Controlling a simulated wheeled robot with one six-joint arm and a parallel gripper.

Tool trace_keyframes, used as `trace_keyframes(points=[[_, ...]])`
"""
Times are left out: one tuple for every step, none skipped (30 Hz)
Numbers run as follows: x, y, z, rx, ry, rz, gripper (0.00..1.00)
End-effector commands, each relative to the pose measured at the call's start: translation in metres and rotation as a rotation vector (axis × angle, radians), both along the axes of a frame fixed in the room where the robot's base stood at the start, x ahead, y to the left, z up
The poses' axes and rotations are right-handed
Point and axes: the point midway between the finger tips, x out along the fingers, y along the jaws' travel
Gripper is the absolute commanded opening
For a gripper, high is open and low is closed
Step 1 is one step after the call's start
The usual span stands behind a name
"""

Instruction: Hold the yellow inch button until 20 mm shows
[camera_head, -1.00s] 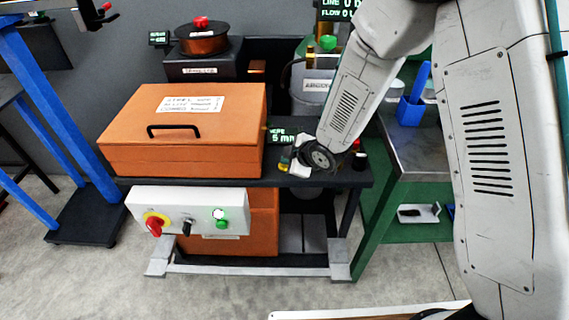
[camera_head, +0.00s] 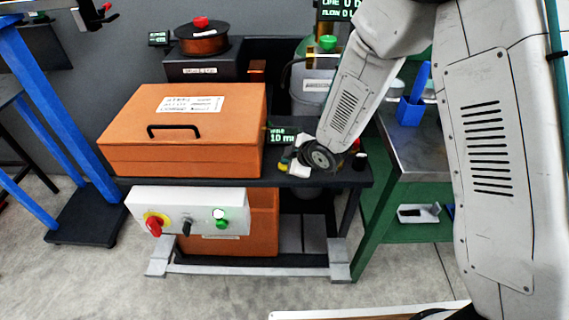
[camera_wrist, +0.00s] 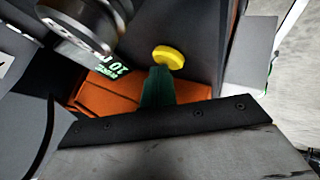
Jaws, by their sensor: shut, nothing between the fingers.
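The yellow inch button (camera_wrist: 168,57) is a round cap on a dark surface in the wrist view. A bit of its yellow (camera_head: 282,167) shows in the head view, beside my wrist. The closed fingers of my gripper (camera_wrist: 158,75) are dark green and empty, and their tip meets the button's lower edge in the picture. Whether the tip presses it down cannot be told. The green-lit display (camera_head: 283,136) reads 10 with a partly hidden unit. It also shows, turned over, in the wrist view (camera_wrist: 112,66).
A large orange box (camera_head: 185,135) with a black handle stands left of the button on the dark bench. A white panel (camera_head: 190,210) with a red knob and a green button hangs in front. A green-framed table (camera_head: 415,155) stands right.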

Motion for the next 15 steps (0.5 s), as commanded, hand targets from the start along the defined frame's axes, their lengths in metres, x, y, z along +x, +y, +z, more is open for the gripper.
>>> trace_keyframes(points=[[-0.0003,-0.0002,-0.0004,-0.001,0.001,0.000,0.00],[-0.0003,-0.0002,-0.0004,-0.001,0.001,0.000,0.00],[-0.0002,-0.0002,-0.0003,-0.001,0.001,0.000,0.00],[-0.0002,-0.0002,-0.0003,-0.001,0.001,0.000,0.00],[-0.0002,-0.0002,-0.0003,-0.001,0.001,0.000,0.00],[-0.0002,-0.0002,-0.0003,-0.001,0.001,0.000,0.00],[-0.0002,-0.0002,-0.0003,-0.001,0.001,0.000,0.00],[-0.0003,-0.0001,-0.0002,-0.001,0.001,0.000,0.00],[-0.0002,-0.0001,0.0002,0.000,0.001,0.001,0.00],[-0.0002,-0.0001,0.0008,0.000,0.000,0.000,0.00],[-0.0001,-0.0001,0.0017,0.000,0.000,0.000,0.00],[-0.0001,0.0000,0.0032,0.000,0.000,0.000,0.00],[0.0001,0.0000,0.0046,-0.001,0.000,0.001,0.00],[0.0002,0.0001,0.0062,0.000,-0.001,0.000,0.00],[0.0002,0.0001,0.0084,0.000,-0.002,0.001,0.00]])
